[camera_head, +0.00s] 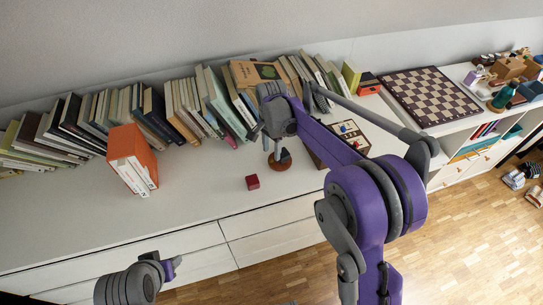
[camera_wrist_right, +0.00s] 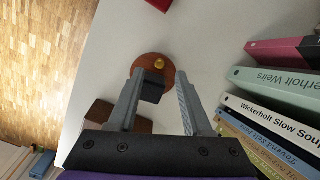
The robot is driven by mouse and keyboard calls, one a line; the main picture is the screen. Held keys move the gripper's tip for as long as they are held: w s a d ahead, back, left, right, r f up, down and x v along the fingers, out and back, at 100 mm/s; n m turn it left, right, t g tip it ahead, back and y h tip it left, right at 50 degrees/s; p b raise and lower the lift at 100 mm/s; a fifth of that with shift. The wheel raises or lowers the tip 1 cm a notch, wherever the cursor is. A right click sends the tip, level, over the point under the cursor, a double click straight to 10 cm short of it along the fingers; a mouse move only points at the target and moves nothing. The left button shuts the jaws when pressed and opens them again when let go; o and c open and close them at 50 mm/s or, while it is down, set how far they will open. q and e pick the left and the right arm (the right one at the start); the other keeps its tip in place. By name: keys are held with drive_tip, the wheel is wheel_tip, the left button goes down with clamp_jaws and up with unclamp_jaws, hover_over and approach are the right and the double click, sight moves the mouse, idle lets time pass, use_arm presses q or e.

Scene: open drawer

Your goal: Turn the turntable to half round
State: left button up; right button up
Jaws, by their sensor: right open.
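The turntable is a small round reddish-brown disc (camera_head: 280,164) on the pale cabinet top, partly hidden behind my right gripper in the head view. In the right wrist view the disc (camera_wrist_right: 143,66) carries a small gold knob (camera_wrist_right: 159,63) and a dark block (camera_wrist_right: 152,88). My right gripper (camera_wrist_right: 160,76) is open above the disc. Its fingers lie either side of the dark block in that view; I cannot tell whether they touch anything. In the head view its fingers (camera_head: 265,143) point down at the disc. Part of my left arm shows at the lower left, without gripper fingers.
A red-orange box-like book (camera_head: 134,160) stands further left. A row of books lines the wall behind. A wooden box (camera_head: 342,137) and a chessboard (camera_head: 430,97) are to the right. The cabinet's front left is clear.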

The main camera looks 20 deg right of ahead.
sight(272, 160)
drive_tip(key=shift+f, duration=1.75)
clamp_jaws()
